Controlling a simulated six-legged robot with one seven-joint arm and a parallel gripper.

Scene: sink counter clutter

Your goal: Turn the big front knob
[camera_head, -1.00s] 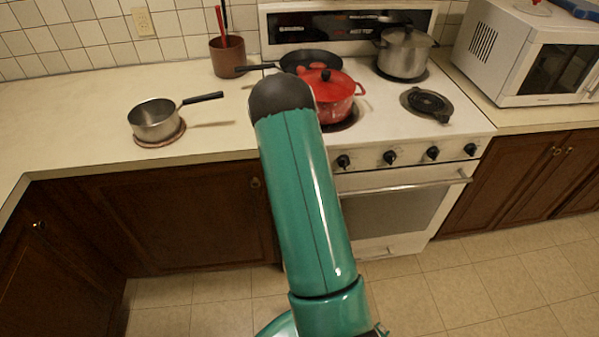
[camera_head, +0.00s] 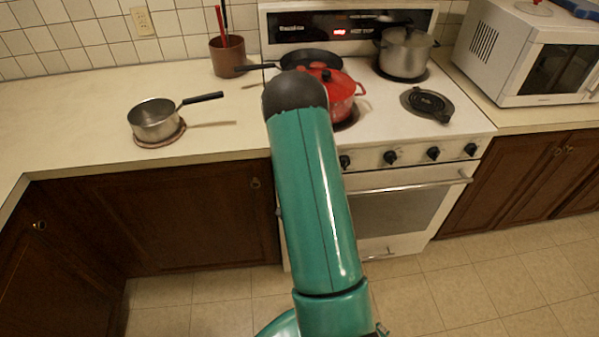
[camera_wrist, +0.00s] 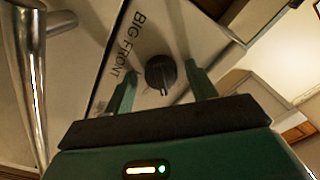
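In the wrist view, the black big front knob (camera_wrist: 160,73) sits on the white stove panel beside the printed words "BIG FRONT". Its pointer end faces down in the picture, toward my gripper's palm. My gripper (camera_wrist: 161,72) is open, with one green finger on each side of the knob. Gaps show between the knob and both fingers, and no contact is visible. In the head view, my gripper is hidden behind my green arm. Several black knobs line the stove front there; the leftmost visible one (camera_head: 345,161) is just right of my arm.
The oven door handle (camera_head: 410,187) runs below the knobs; a metal bar (camera_wrist: 28,80) shows at left in the wrist view. A red pot (camera_head: 340,92), a black pan (camera_head: 311,60) and a steel pot (camera_head: 404,52) stand on the stove. A saucepan (camera_head: 154,122) sits on the left counter.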

